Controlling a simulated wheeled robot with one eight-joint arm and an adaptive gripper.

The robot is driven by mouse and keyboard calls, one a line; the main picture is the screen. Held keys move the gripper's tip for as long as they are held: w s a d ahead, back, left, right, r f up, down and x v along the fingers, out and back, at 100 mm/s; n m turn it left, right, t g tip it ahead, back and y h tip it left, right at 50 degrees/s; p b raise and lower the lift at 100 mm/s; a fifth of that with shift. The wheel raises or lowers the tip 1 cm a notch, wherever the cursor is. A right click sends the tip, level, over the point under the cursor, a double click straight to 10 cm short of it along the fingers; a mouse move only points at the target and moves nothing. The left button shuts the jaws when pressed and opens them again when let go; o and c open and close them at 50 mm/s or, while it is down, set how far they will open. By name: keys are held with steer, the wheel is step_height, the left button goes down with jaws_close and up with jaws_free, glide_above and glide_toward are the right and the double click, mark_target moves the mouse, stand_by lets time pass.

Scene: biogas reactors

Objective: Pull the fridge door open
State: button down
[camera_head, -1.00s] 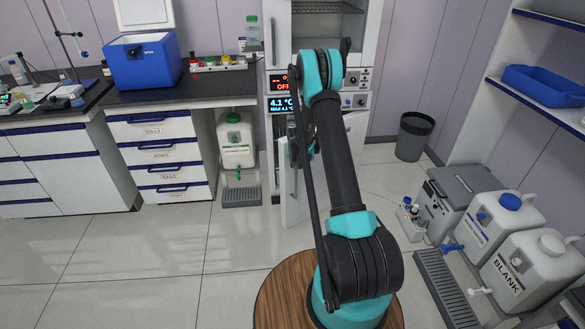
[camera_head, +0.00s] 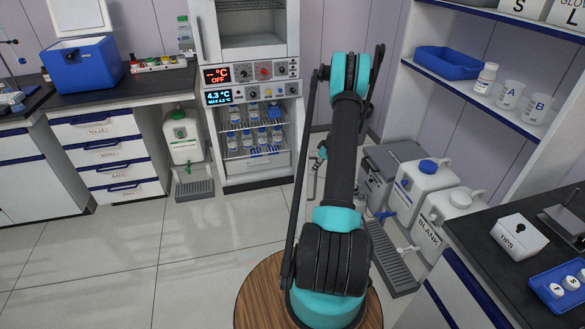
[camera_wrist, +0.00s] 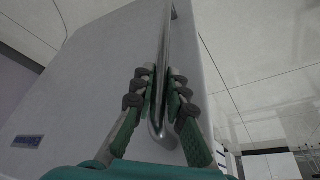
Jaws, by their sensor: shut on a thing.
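The fridge (camera_head: 217,150) is the lower compartment below the 4.3 °C display, and it stands open, with its shelves of blue-capped bottles (camera_head: 262,138) in plain sight. In the wrist view the white fridge door (camera_wrist: 100,75) fills the left and middle, with a long metal bar handle (camera_wrist: 163,55) on it. My gripper (camera_wrist: 155,88) has its fingers on both sides of the handle near its lower end and is shut on it. In the head view my arm hides most of the door and gripper.
The upper unit's panel reads OFF (camera_head: 217,75). A white jug (camera_head: 184,135) stands left of the fridge. Jugs (camera_head: 425,178) and a drip tray (camera_head: 395,262) stand on the floor to the right, close to my arm. The floor (camera_head: 200,235) at front left is clear.

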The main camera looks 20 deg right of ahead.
steer(key=d+n, duration=0.1)
steer(key=d, duration=1.9)
steer(key=shift+w, duration=0.2)
steer(key=shift+a, duration=0.1)
steer(key=c, duration=1.5)
jaws_free()
steer(key=shift+c, duration=0.2)
steer(key=v, duration=1.2)
steer(key=shift+w+d, duration=0.2)
steer(key=shift+w, duration=0.05)
steer(key=shift+s+g, duration=0.1)
steer(key=shift+g, duration=0.2)
